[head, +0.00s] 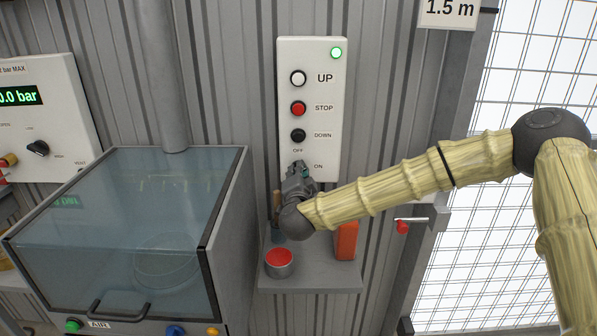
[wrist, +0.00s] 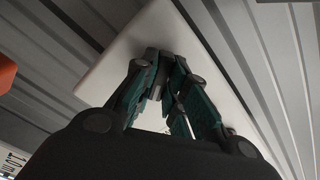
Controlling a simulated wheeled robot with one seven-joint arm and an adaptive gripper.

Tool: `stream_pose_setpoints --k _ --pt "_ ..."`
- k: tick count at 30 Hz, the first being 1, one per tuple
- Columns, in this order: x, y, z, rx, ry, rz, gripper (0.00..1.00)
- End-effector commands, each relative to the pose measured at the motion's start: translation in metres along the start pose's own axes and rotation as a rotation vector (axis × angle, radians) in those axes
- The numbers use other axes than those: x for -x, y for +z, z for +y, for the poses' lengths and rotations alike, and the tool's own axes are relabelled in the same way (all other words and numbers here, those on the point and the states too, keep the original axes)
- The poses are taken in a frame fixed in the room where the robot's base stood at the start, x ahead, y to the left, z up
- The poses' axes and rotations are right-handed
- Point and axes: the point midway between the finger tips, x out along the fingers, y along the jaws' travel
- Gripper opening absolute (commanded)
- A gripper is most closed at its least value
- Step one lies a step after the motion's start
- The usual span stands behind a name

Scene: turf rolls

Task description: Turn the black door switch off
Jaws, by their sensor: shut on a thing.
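The white door control panel (head: 332,110) hangs on the corrugated wall; it also fills the middle of the wrist view (wrist: 120,60). It carries a white UP button (head: 298,78), a red STOP button (head: 298,108) and a black DOWN button (head: 298,135). A green lamp (head: 336,53) is lit at its top right. Below are the words OFF and ON. My gripper (head: 298,168) is at the panel's lower part, between these words, shut on the black door switch, which its fingers hide. In the wrist view the fingers (wrist: 158,82) close together against the panel.
Below the panel a grey shelf (head: 316,280) holds a tin with a red top (head: 279,262) and an orange block (head: 347,240). A glass-lidded cabinet (head: 120,230) stands at left. A red-handled lever (head: 403,226) is at right, beside the mesh door (head: 530,80).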

Motion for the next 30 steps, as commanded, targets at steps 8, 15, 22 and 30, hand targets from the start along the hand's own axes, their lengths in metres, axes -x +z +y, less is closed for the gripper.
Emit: stream_pose_setpoints --k 8,15,22,30 --pt "-0.0001 -0.0003 -0.0019 0.266 -0.002 0.001 0.0" --pt "-0.0002 -0.0003 -0.0018 0.494 -0.003 0.002 0.0" --pt "-0.0001 0.0 -0.0013 0.703 -0.002 0.002 0.0" --pt "0.0001 0.0004 -0.0003 0.898 -0.001 0.001 0.0"
